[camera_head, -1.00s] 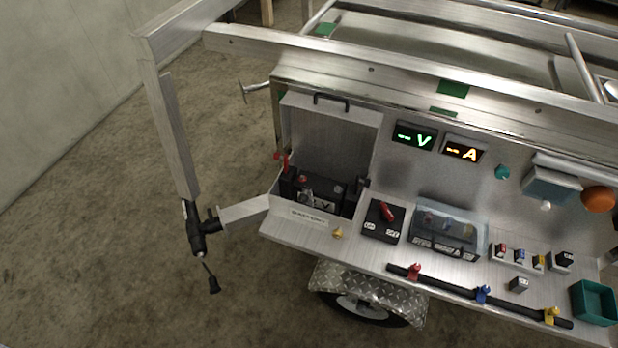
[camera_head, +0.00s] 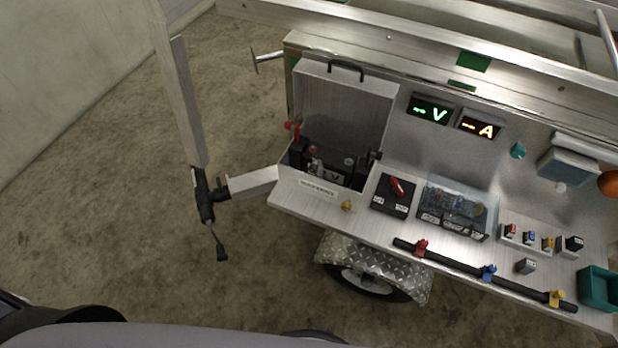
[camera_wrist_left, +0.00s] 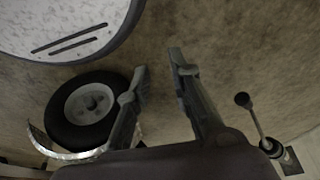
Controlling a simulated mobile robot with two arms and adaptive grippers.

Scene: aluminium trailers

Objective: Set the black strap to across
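The open battery box (camera_head: 345,95) sits at the left end of the silver trailer panel, with its lid raised. Inside is a dark battery (camera_head: 335,170) with black parts at both its left and right sides. The black strap is too small and dark to tell apart from these parts, and I cannot tell how it lies. In the left wrist view my left gripper (camera_wrist_left: 160,68) has its two fingers apart with nothing between them, above the floor. The battery box does not show there. My right gripper is in neither view.
A red-handled switch (camera_head: 396,188) and a clear-covered block (camera_head: 455,205) stand right of the box. A black bar with coloured clips (camera_head: 480,271) runs along the front edge. A coupling on the drawbar (camera_head: 206,195) sticks out left. A wheel (camera_wrist_left: 88,108) shows in the left wrist view.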

